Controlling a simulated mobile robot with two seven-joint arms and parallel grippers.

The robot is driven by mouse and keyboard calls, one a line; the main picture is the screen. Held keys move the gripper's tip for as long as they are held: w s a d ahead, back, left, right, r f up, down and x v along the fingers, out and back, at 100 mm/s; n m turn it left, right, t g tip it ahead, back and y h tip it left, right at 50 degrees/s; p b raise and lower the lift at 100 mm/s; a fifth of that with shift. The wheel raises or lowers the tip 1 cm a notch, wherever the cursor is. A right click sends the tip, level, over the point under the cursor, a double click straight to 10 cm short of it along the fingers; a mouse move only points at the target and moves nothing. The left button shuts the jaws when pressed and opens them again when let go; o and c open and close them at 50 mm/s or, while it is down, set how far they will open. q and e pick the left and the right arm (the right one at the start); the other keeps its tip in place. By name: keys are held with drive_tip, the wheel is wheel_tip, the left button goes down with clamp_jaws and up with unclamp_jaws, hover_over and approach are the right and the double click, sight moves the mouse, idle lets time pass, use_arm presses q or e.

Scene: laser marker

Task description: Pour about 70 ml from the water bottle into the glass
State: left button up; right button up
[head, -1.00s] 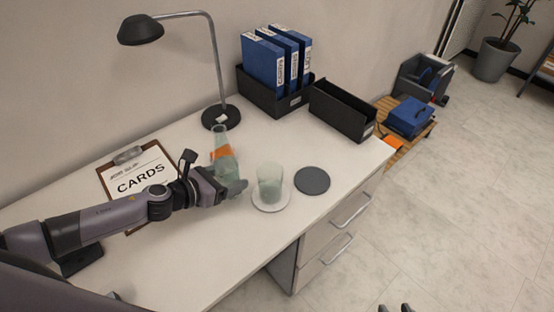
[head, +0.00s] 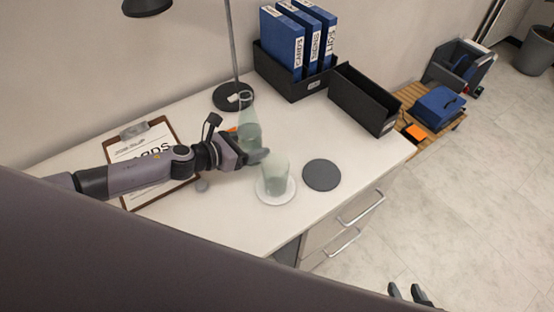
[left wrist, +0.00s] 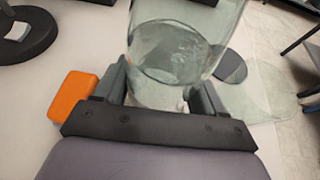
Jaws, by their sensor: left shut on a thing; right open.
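My left gripper (head: 256,157) is shut on the clear greenish water bottle (head: 248,122), close to upright. In the left wrist view the bottle (left wrist: 170,50) fills the space between the fingers (left wrist: 160,95). The pale translucent glass (head: 275,174) stands on a white round saucer (head: 277,199), just right of and nearer than the bottle; part of it shows at the right in the left wrist view (left wrist: 250,98). I cannot tell whether the bottle base touches the desk. My right gripper (head: 409,294) is open and empty at the bottom edge, over the floor.
An orange block (left wrist: 73,95) lies left of the bottle. A dark round coaster (head: 322,174) lies right of the glass. A clipboard (head: 133,148), lamp base (head: 233,97), blue binders (head: 283,42) and an open black box (head: 362,101) surround the spot. The front desk area is clear.

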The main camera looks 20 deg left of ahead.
sight(245, 133)
use_arm(q)
drive_tip(key=shift+w+a+r, duration=0.1)
drive_tip(key=shift+r, duration=0.05)
drive_tip(key=shift+w+a+r+m+t+y, duration=0.1)
drive_tip(key=shift+w+a+m+t+y, duration=0.1)
drive_tip(key=shift+a+m+t+y, duration=0.3)
drive_tip(key=shift+w+a+r+m, duration=0.15)
drive_tip(key=shift+w+r+m, duration=0.05)
drive_tip(key=shift+r+m, duration=0.2)
drive_tip(key=shift+w+a+r+m, duration=0.15)
drive_tip(key=shift+r+m, duration=0.15)
drive_tip(key=shift+r, duration=0.1)
drive_tip(key=m, duration=0.1)
drive_tip(key=a+m+t+y, duration=0.1)
drive_tip(key=shift+w+a+m, duration=0.15)
drive_tip(key=shift+w+m, duration=0.15)
drive_tip(key=shift+w, duration=0.1)
drive_tip(key=w+a+m+t+b, duration=0.1)
drive_tip(key=b, duration=0.1)
drive_tip(key=a+r+m+t+y+b, duration=0.1)
drive_tip(key=m+b, duration=0.1)
drive_tip(key=w+a+m+t+y+b, duration=0.1)
drive_tip(key=a+m+b, duration=0.1)
drive_tip(key=shift+w+r+b, duration=0.15)
drive_tip(key=shift+w+b, duration=0.15)
drive_tip(key=shift+r+m, duration=0.15)
drive_tip(key=shift+m, duration=0.25)
